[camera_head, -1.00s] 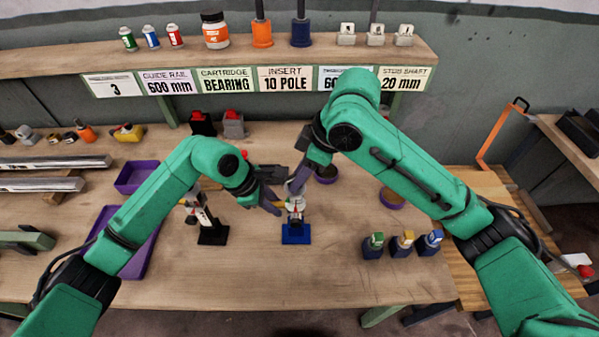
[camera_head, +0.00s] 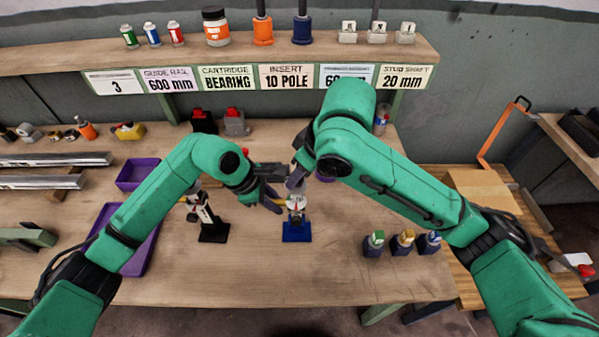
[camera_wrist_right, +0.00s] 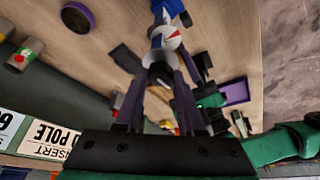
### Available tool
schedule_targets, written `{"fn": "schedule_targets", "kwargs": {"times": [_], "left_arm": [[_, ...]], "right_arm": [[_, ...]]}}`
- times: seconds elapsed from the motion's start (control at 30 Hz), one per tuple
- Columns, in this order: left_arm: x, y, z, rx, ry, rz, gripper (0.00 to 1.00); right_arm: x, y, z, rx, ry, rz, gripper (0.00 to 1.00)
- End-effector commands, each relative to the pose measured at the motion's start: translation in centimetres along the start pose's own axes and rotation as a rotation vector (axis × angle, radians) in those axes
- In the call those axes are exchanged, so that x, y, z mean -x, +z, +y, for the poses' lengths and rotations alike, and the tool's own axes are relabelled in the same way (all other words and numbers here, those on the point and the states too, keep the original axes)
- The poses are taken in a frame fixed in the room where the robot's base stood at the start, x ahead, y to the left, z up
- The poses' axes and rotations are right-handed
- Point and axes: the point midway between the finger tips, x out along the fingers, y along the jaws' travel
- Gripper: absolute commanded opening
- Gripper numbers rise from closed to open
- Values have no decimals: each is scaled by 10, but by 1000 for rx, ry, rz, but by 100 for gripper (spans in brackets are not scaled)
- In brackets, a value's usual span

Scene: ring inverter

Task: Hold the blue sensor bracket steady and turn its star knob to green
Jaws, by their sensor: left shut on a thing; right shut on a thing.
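The blue sensor bracket (camera_head: 297,233) stands upright on the table, its blue base flat on the wood. In the right wrist view a round red and white dial (camera_wrist_right: 170,38) shows on its upper part, with a bit of blue (camera_wrist_right: 180,10) beyond. My left gripper (camera_head: 278,203) is shut on the bracket's upper part from the left. My right gripper (camera_head: 295,187) comes down from above and is shut on the star knob (camera_wrist_right: 160,73), mostly hidden between its fingers. I cannot tell which colour the knob points to.
A similar bracket on a black base (camera_head: 213,233) stands to the left. Purple trays (camera_head: 137,175) lie further left. Several small bottles (camera_head: 403,243) stand to the right. A labelled shelf (camera_head: 285,55) runs along the back. The table's front is clear.

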Motion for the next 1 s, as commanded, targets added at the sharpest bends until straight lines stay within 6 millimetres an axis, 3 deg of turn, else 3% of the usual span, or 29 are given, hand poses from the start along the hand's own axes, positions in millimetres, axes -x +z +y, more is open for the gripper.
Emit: {"fn": "schedule_targets", "kwargs": {"times": [0.17, 0.2, 0.27, 0.67, 1.0], "left_arm": [[0, 0, -1, 0, -2, 0, 0], [0, 0, -1, 0, -2, 0, 0], [0, 0, -1, 0, -2, 0, 0], [0, 0, 0, 0, -1, 0, 0], [0, 0, 0, 0, -1, 0, 0]], "right_arm": [[0, 0, 1, -1, 1, 1, 0], [0, 0, 1, -1, 1, 1, 46], [0, 0, 1, 0, 1, 0, 69], [8, -1, 1, 0, 1, 2, 69], [93, -1, 1, 2, 4, 5, 69]]}}
